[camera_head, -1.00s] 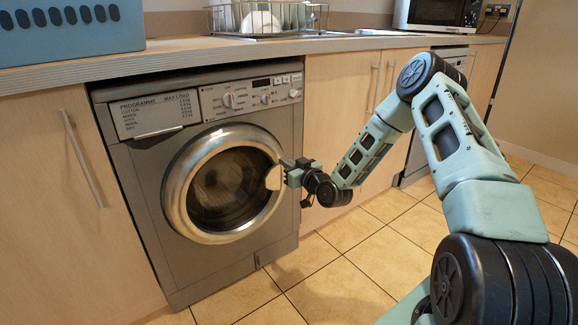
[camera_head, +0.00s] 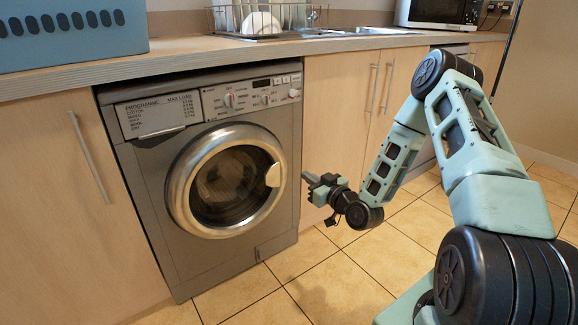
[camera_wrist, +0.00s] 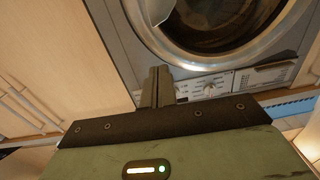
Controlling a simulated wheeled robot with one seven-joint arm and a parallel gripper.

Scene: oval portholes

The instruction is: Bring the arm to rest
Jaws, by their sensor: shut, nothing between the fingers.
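My gripper (camera_head: 308,178) is shut and empty, just right of the grey washing machine (camera_head: 277,223) in the head view. It is clear of the round door (camera_head: 180,190) and its pale handle (camera_head: 273,175). The door looks shut. In the wrist view my gripper's fingers (camera_wrist: 158,72) are together, with nothing between them. The door's ring (camera_wrist: 190,62) and the control panel (camera_wrist: 215,84) show behind them. My arm bends up and back to the right.
Wooden cupboards (camera_head: 337,120) flank the machine under a worktop (camera_head: 200,54). A blue crate (camera_head: 75,55), a dish rack (camera_head: 228,22) and a microwave (camera_head: 440,12) stand on top. The tiled floor (camera_head: 330,285) in front is clear.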

